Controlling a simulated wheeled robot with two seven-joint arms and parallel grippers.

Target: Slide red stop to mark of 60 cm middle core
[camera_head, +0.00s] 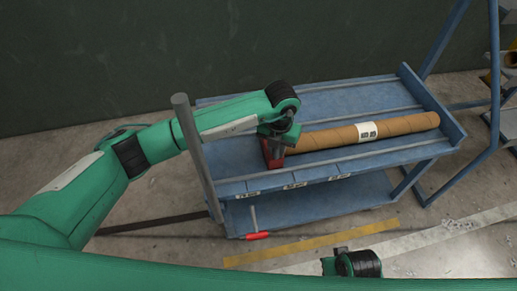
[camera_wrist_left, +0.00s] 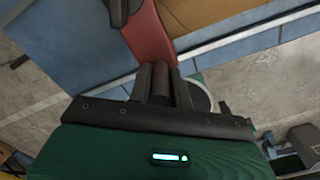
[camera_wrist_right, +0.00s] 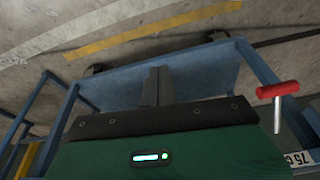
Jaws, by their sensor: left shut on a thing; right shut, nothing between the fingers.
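The red stop (camera_head: 271,153) stands across the left part of the blue bench top, at the near-left end of a brown core (camera_head: 320,138) with a white label. My left gripper (camera_head: 280,132) is shut on the red stop; the left wrist view shows its fingers (camera_wrist_left: 165,80) around a dark red part of the stop (camera_wrist_left: 147,30). Small white mark labels (camera_head: 295,186) sit along the bench's front edge, too small to read in the head view. My right gripper (camera_wrist_right: 156,85) is shut and empty, away from the stop. Whether stop and core touch is unclear.
The blue bench (camera_head: 225,150) has raised rails and a lower shelf (camera_head: 330,205). A red-handled lever (camera_head: 257,236) shows at its front; in the right wrist view its red handle (camera_wrist_right: 277,90) is near a "75 C" label (camera_wrist_right: 298,158). A grey post (camera_head: 195,150) stands at left.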

